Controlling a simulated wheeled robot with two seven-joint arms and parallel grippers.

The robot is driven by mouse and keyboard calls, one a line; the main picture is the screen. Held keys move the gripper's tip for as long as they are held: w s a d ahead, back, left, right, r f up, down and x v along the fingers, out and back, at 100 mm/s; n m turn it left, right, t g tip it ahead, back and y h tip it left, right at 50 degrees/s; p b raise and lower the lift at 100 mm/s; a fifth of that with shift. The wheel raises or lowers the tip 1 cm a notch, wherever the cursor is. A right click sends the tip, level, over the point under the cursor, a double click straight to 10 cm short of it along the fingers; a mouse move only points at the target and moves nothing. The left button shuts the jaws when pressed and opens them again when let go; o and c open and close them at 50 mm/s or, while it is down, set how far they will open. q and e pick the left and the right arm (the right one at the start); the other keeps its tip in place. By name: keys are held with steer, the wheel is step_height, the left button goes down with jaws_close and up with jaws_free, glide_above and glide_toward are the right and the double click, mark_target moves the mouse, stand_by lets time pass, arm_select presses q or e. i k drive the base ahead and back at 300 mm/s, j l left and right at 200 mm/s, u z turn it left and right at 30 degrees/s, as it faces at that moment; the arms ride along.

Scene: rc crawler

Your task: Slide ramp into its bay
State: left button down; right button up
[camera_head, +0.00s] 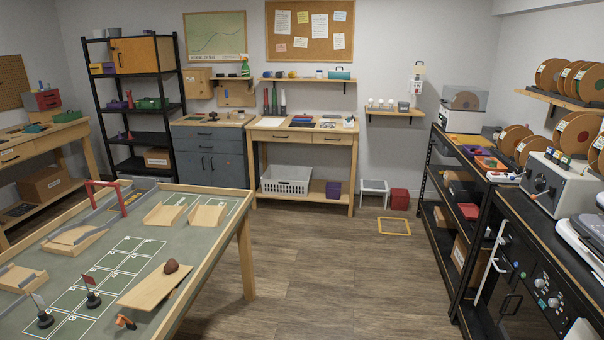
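Several light wooden ramps lie on the green-topped course table at the left. One ramp (207,216) and another ramp (164,213) lie side by side toward the far right end. A wider wooden piece (75,239) and a smaller one (22,280) lie along the left side. A long tilted board (157,284) lies near the right edge with a brown rock-like lump (171,267) on it. White-outlined bays (117,262) are marked on the green surface, and they look mostly empty. I cannot tell which ramp or bay is meant. Neither gripper is in view.
The course table (243,205) has a raised wooden rim. A red gate (106,196), two small flags on dark bases (92,299) and a small orange object (126,321) stand on it. Open wooden floor (320,270) lies between it and the black rack (440,215) at right.

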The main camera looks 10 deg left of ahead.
mark_target(201, 215)
steer(key=i+u, duration=0.15)
steer(key=i, duration=0.7)
steer(key=i+l+u, duration=0.15)
steer(key=i, duration=0.65)
